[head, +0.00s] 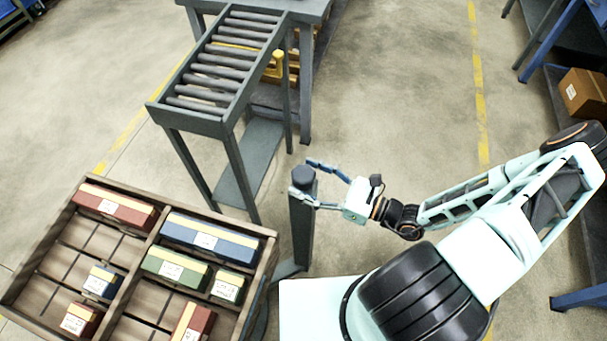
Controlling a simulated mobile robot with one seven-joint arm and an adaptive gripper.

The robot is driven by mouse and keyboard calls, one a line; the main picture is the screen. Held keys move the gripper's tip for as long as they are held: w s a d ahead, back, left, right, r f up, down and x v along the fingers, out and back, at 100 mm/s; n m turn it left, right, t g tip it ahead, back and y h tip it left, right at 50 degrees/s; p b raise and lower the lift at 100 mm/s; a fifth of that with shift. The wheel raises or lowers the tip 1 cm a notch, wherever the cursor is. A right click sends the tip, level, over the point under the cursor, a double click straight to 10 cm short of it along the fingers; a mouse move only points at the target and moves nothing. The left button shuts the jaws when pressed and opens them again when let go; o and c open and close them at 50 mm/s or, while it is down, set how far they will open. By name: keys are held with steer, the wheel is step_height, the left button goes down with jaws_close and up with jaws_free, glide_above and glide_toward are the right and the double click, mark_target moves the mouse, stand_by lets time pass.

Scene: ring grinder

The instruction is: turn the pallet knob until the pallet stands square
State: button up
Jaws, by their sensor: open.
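The pallet (88,238) is a brown wooden tray with compartments at the lower left of the head view. It stands turned at an angle in the picture; its lower part is cut off by the frame edge. The pallet knob (303,174) is a dark round cap on top of a dark post, just right of the pallet's far right corner. My gripper (302,178) reaches in from the right at the knob. Its fingers are apart, one on the far side of the knob and one on the near side. Whether they touch it I cannot tell.
Several red, blue and green boxes, such as a long blue box (210,240), lie in the pallet. A grey roller conveyor (212,75) stands behind the knob. A shelf with a cardboard box (583,95) is at the right. Open floor lies between conveyor and shelf.

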steer(key=shift+w+a, duration=0.25)
steer(key=shift+a, duration=0.2)
steer(key=c, duration=1.2)
